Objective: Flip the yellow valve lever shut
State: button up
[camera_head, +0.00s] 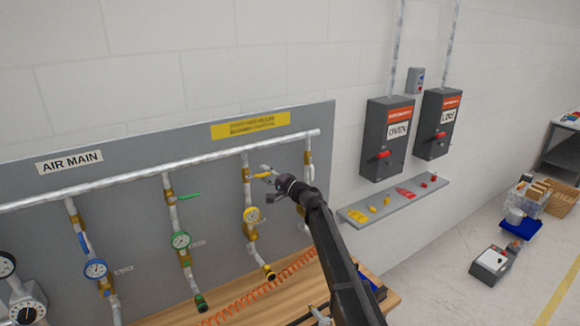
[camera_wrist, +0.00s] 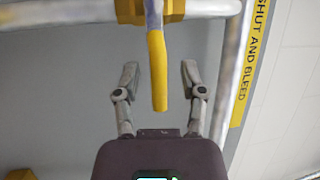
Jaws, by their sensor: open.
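The yellow valve lever (camera_head: 262,176) juts sideways to the right from a brass valve (camera_head: 246,174) on a vertical drop pipe, roughly across that pipe. In the wrist view the yellow lever (camera_wrist: 158,72) points down toward my palm from the brass valve body (camera_wrist: 128,10). My gripper (camera_head: 270,183) is at the lever's free end. In the wrist view my open gripper (camera_wrist: 160,78) has one finger on each side of the lever, with a visible gap on both sides. In the head view the fingers partly overlap the lever's end.
A yellow-dial gauge (camera_head: 251,214) hangs below the valve. A green lever (camera_head: 189,195) and a blue lever (camera_head: 84,244) sit on pipes to the left. Another drop pipe (camera_head: 308,158) is close on the right. A wooden bench (camera_head: 285,294) and orange coiled hose (camera_head: 243,302) lie below.

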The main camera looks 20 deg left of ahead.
jog(key=w+d+f+n+b, duration=0.1)
jog(key=w+d+f+n, duration=0.1)
jog(key=d, duration=0.5)
jog(key=s+d+f+n+g+h+b, duration=0.2)
jog(key=s+d+f+h+b, duration=0.3)
jog(key=s+d+f, duration=0.5)
jog(key=s+d+f+n+g+h+b, duration=0.1)
jog(key=s+d+f+h+b, duration=0.35)
jog(key=d+f, duration=0.8)
jog(key=s+d+f+m+g+h+b, duration=0.1)
jog(key=s+d+f+h+b, duration=0.1)
jog(key=s+d+f, duration=0.3)
jog(key=s+d+f+g+h+b, duration=0.1)
jog(key=s+d+f+h+b, duration=0.1)
jog(key=s+d+f+h, duration=0.2)
jog(key=s+d+f+m+h+b, duration=0.1)
jog(key=s+d+f+h+b, duration=0.2)
jog(key=s+d, duration=0.6)
jog(key=d+f, duration=0.2)
jog(key=d, duration=0.4)
jog(key=shift+s+f+m+g+h, duration=0.15)
jog(key=shift+f+m+g+h, duration=0.15)
jog(key=shift+f+g+h, duration=0.1)
